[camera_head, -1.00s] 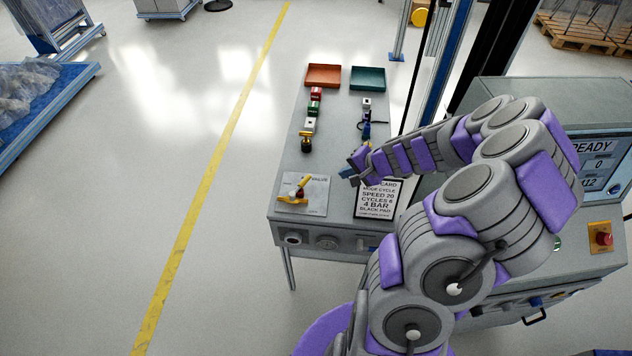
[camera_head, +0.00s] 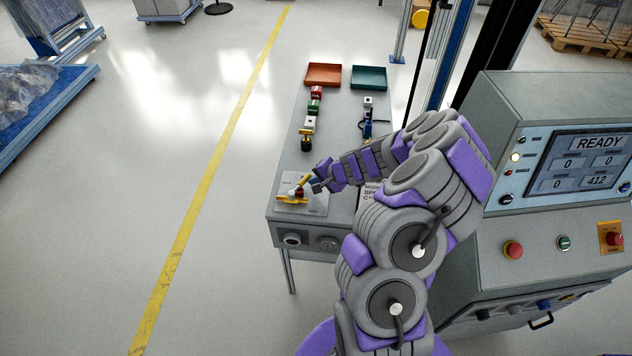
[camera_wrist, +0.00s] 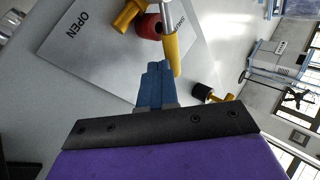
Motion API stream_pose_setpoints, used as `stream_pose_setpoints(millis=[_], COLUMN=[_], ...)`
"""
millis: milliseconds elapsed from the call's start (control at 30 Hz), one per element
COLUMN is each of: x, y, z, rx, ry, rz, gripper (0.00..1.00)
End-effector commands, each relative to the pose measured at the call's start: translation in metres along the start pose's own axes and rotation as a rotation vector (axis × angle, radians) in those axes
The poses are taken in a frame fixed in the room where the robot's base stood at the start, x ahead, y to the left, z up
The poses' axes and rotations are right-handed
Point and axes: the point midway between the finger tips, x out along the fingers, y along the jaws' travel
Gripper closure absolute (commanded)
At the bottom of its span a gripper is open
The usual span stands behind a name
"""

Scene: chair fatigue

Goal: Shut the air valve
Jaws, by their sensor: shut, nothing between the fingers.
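The air valve (camera_head: 296,195) has a yellow handle and a red part, on a grey plate (camera_head: 318,206) at the near end of the bench. In the wrist view the yellow handle (camera_wrist: 171,52) and the red part (camera_wrist: 148,26) show at the top, with a metal stem. The plate (camera_wrist: 85,55) reads OPEN on its left; other lettering on the right is partly hidden. My gripper (camera_head: 315,187) is shut and empty, just right of the valve. In the wrist view my shut fingers (camera_wrist: 155,82) lie close below the handle end; I cannot tell whether they touch.
Behind the valve stand a yellow-and-black part (camera_head: 306,142), small blocks and orange (camera_head: 323,75) and teal (camera_head: 369,78) trays. A card lies partly hidden under my arm. A console (camera_head: 560,160) reading READY stands right. Open floor lies left.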

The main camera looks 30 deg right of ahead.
Motion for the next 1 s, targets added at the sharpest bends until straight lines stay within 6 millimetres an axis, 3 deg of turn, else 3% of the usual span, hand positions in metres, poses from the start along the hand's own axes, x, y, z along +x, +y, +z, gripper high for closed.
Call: stream_pose_setpoints(millis=[1000], x=[0.0101], y=[-0.0062], z=[-0.0064], rx=[-0.113], ry=[-0.099], rz=[0.001], gripper=[1.00])
